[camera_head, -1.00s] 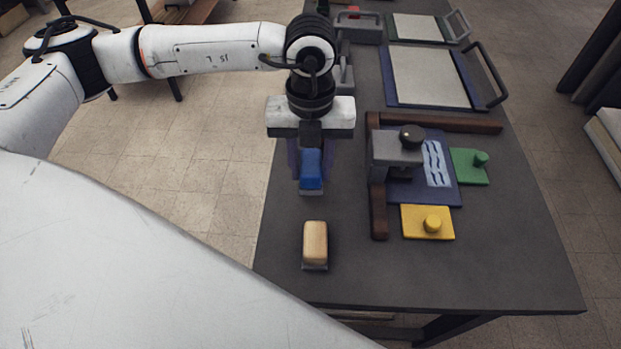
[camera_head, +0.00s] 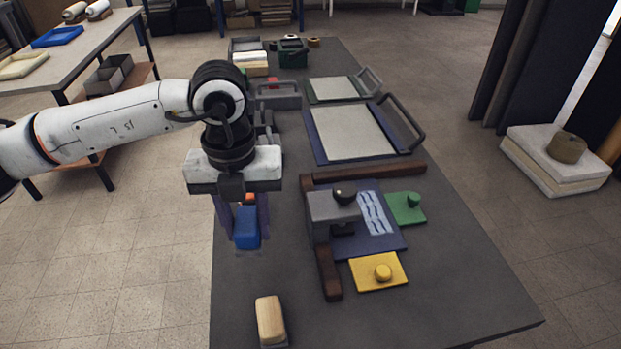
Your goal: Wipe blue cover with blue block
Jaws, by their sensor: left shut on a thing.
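My left gripper (camera_head: 245,236) is shut on the blue block (camera_head: 247,226) and points down over the left part of the dark table. I cannot tell how high the block is above the table. The blue cover (camera_head: 392,241) lies flat to the right of the gripper, with wavy whitish marks (camera_head: 375,213) on it. A grey clamp with a black knob (camera_head: 345,193) stands over the cover's left part and hides some of it. The block is apart from the cover. My right gripper is out of view.
Brown rails (camera_head: 328,268) border the cover on the left and far sides. A yellow plate (camera_head: 378,272) and a green plate (camera_head: 405,208) lie beside it. A tan block (camera_head: 270,320) sits at the near left. Framed screens with handles (camera_head: 352,133) lie farther back. The table's near right is clear.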

